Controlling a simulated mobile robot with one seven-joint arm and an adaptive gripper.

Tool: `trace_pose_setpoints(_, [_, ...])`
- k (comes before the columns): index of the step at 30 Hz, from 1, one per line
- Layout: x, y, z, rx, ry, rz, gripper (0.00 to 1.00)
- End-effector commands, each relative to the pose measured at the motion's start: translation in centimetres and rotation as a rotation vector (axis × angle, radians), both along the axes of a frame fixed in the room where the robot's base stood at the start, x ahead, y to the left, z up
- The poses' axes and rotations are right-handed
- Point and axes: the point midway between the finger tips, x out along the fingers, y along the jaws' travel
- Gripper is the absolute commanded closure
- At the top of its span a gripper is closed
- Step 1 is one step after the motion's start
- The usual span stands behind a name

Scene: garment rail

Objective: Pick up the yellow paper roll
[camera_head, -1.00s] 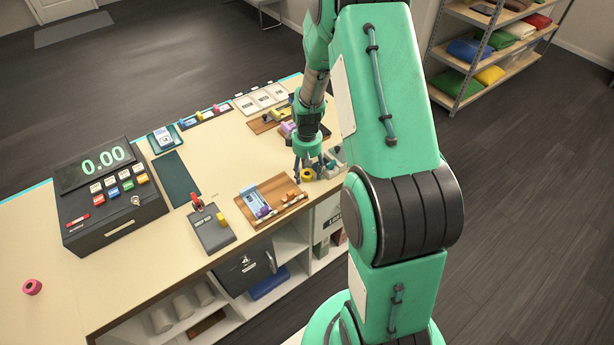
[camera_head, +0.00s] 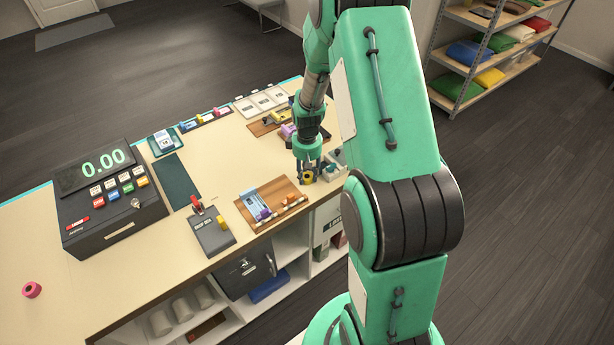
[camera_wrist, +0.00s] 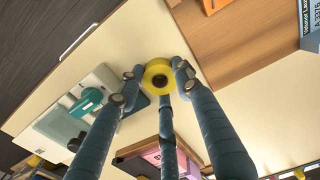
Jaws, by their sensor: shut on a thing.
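The yellow paper roll (camera_wrist: 151,68) is a small ring with a dark core, between the fingers in the wrist view. It also shows in the head view (camera_head: 307,177), low between the fingertips near the counter's front right. My gripper (camera_head: 307,172) points down, shut on the roll; its fingers (camera_wrist: 158,82) reach around the roll from several sides in the wrist view. I cannot tell whether the roll still touches the counter (camera_head: 228,150).
A wooden tray (camera_head: 288,208) with small items lies just left of my gripper. A grey device (camera_head: 334,163) stands close on the right. A cash register (camera_head: 110,200) and a pink roll (camera_head: 32,290) are at the left. The counter's middle is mostly clear.

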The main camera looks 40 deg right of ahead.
Motion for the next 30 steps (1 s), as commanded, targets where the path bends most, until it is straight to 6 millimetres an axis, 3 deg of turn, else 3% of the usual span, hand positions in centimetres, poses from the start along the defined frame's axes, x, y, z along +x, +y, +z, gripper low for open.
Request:
trace_pose_setpoints(8, [0.1, 0.0, 1.8, -0.001, -0.002, 0.0, 0.85])
trace_pose_setpoints(12, [0.1, 0.0, 3.8, -0.002, -0.003, 0.0, 0.85])
trace_pose_setpoints(30, [-9.9, 4.1, 4.5, 0.0, -0.001, 0.0, 0.85])
